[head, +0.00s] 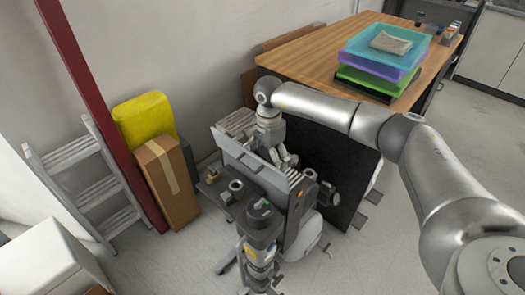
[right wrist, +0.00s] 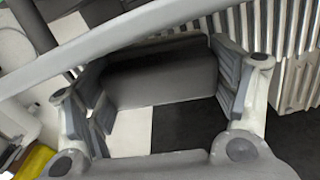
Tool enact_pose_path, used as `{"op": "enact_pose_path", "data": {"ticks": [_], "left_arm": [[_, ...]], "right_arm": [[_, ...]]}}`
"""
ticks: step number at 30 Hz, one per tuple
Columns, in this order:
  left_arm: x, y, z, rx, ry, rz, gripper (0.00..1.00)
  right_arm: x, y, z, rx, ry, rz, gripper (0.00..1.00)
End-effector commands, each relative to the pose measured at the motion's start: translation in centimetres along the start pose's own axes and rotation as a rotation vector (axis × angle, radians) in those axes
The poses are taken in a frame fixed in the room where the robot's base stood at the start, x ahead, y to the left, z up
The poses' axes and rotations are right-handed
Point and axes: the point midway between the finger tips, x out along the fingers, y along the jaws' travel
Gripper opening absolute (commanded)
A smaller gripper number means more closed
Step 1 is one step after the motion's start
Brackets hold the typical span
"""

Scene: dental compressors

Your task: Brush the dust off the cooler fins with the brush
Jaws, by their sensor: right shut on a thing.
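My right gripper (head: 284,160) reaches down among the upper parts of the grey compressor (head: 262,200), behind its upright grey panel (head: 255,164). In the right wrist view its two padded fingers (right wrist: 163,95) stand apart, with a plain dark grey block (right wrist: 160,75) between them; this appears to be the brush, and no bristles can be made out. The ribbed metal cooler fins (right wrist: 290,50) are beside the right finger in that view; contact cannot be told. Dust cannot be made out. My left gripper does not show.
A wooden table (head: 290,60) with stacked coloured trays (head: 378,62) stands behind my right arm. A cardboard box (head: 163,180), a yellow container (head: 145,120), a red post (head: 100,110) and a ladder (head: 75,155) stand at left. Floor at right is free.

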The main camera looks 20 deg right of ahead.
Motion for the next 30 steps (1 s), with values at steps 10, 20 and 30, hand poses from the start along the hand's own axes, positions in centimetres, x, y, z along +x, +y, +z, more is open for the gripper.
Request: {"op": "enact_pose_path", "data": {"ticks": [10,20,30], "left_arm": [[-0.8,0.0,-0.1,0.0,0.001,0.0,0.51],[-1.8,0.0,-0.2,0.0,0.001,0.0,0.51],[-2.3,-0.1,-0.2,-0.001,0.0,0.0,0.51]], "right_arm": [[-0.2,1.6,-0.3,0.001,0.0,-0.001,0.42],[0.0,4.3,-0.7,0.0,0.0,-0.002,0.42],[0.1,5.9,-1.0,0.002,0.001,0.0,0.42]]}}
